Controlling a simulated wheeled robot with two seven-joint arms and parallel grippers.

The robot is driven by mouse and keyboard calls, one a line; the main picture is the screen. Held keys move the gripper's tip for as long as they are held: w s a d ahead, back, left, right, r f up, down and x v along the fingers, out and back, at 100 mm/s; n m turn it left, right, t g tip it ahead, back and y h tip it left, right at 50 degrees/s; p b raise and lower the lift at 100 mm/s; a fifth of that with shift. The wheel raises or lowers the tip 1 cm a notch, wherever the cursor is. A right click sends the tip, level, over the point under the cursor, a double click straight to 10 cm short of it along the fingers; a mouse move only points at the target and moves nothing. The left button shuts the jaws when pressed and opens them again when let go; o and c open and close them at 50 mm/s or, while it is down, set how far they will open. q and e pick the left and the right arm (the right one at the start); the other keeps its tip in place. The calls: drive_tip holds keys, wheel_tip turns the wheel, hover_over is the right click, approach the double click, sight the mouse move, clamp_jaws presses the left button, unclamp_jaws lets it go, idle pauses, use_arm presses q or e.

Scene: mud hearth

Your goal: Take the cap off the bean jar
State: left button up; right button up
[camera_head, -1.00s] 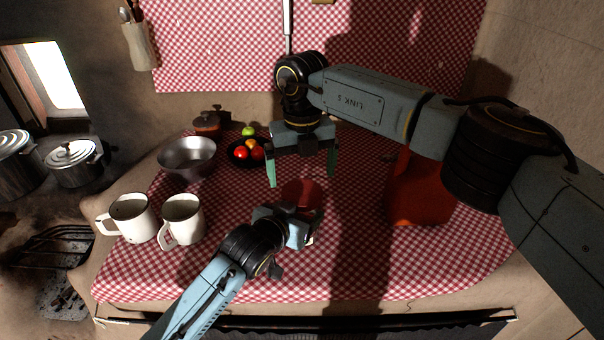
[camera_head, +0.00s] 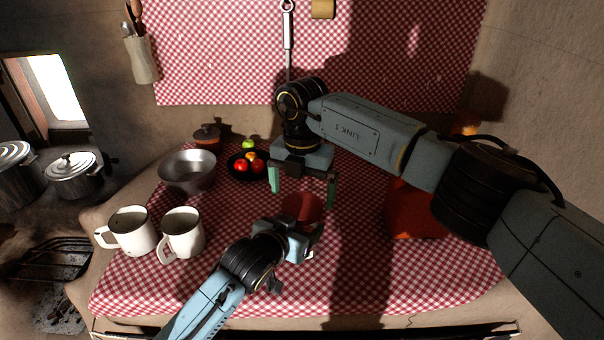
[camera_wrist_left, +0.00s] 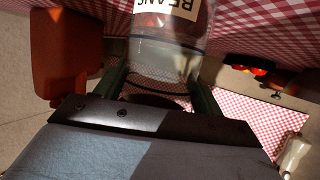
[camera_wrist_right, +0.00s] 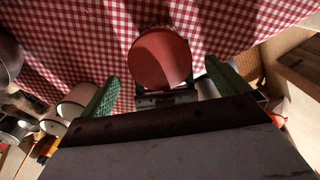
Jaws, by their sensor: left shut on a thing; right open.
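The bean jar (camera_wrist_left: 150,60) is a clear jar with a white BEANS label, seen in the left wrist view. My left gripper (camera_wrist_left: 160,88) is shut around its side. In the head view the left gripper (camera_head: 298,240) hides most of the jar. The round red cap (camera_head: 301,208) shows on top, and it faces the right wrist view (camera_wrist_right: 158,60). My right gripper (camera_head: 303,190) is open, pointing down above the cap. In the right wrist view its fingers (camera_wrist_right: 162,85) stand on either side of the cap, apart from it.
Two white mugs (camera_head: 182,236) and a metal bowl (camera_head: 188,172) stand to the left. A dark dish (camera_head: 237,165) of tomatoes and other fruit lies behind. A large red container (camera_head: 410,212) stands on the right, partly behind my right arm. The front checked cloth is clear.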

sight(302, 204)
drive_tip(key=shift+f, duration=1.5)
drive_tip(key=shift+c, duration=0.3)
drive_tip(key=c, duration=0.9)
drive_tip(key=n, duration=0.5)
drive_tip(key=shift+n, duration=0.3)
drive_tip(key=n, duration=0.4)
drive_tip(key=shift+n, duration=0.3)
drive_tip(key=o, duration=1)
drive_tip(key=shift+c, duration=0.2)
drive_tip(key=shift+r, duration=0.2)
